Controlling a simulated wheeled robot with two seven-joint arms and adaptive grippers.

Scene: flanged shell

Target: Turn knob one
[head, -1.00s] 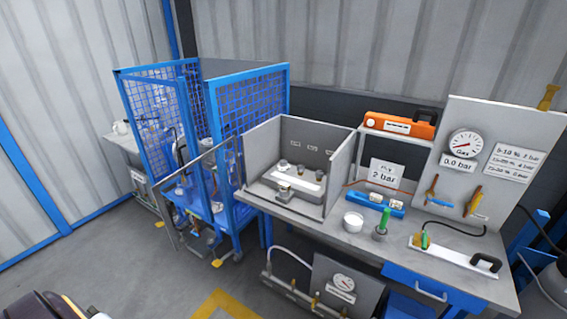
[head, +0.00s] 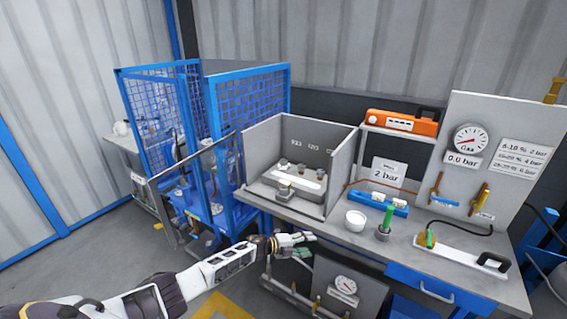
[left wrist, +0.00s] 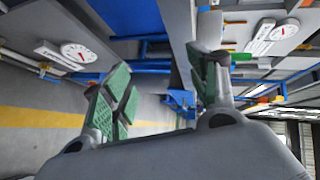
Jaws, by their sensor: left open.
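I cannot tell which part is knob one. Small yellow fittings (head: 315,304) also show on the lower pipe beneath the bench. My left gripper (head: 305,245) is open and empty, with green pads, in front of the bench's front edge and apart from all these parts. In the left wrist view its fingers (left wrist: 162,92) are spread with nothing between them. My right gripper is not seen.
The grey bench (head: 340,234) carries an open-fronted booth (head: 342,165) with small fittings, a white cup (head: 356,220), a green-handled tool (head: 388,218) and a 2 bar sign (head: 388,174). A lower gauge box (head: 350,270) stands beneath. A blue mesh cage (head: 250,105) is left.

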